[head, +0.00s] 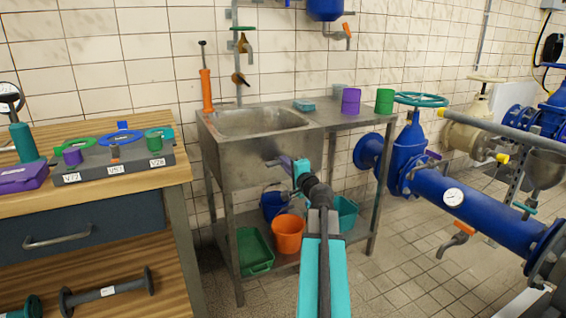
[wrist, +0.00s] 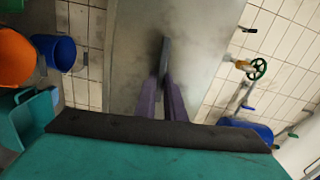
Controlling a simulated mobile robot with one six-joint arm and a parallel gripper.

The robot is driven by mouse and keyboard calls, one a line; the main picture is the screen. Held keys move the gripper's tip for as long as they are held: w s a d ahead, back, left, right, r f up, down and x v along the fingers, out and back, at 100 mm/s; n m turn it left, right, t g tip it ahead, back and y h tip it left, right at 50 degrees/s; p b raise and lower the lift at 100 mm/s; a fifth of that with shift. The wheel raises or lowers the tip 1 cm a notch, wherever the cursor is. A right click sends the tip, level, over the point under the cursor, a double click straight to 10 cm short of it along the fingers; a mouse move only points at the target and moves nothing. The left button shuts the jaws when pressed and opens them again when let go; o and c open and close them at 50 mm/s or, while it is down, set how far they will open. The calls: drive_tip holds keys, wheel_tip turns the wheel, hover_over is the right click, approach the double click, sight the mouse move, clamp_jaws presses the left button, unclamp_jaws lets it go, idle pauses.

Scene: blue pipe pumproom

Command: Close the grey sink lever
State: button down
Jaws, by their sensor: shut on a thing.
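The steel sink (head: 240,168) stands in the middle of the head view. The grey sink lever (head: 272,163) sticks out at its front panel. My gripper (head: 286,163) is at the front panel, with its purple fingers shut on the lever. In the wrist view, the lever (wrist: 165,55) runs up from between the fingertips (wrist: 163,82) against the sink's grey panel (wrist: 215,60). The gripped part of the lever is partly hidden by the fingers.
Below the sink are a green crate (head: 254,250), an orange bucket (head: 288,233), a blue bucket (head: 272,204) and a teal bin (head: 346,213). A wooden workbench (head: 110,205) stands at left. Blue pipes (head: 480,205) run at right.

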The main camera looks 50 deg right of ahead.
drive_tip(key=shift+w+a+m, duration=0.25)
drive_tip(key=shift+a+m, duration=0.05)
drive_tip(key=c, duration=1.8)
unclamp_jaws()
drive_tip(key=shift+r, duration=0.1)
drive_tip(key=shift+c, duration=0.2)
drive_tip(key=shift+d+f, duration=0.15)
drive_tip(key=shift+f, duration=0.05)
drive_tip(key=shift+s, duration=0.1)
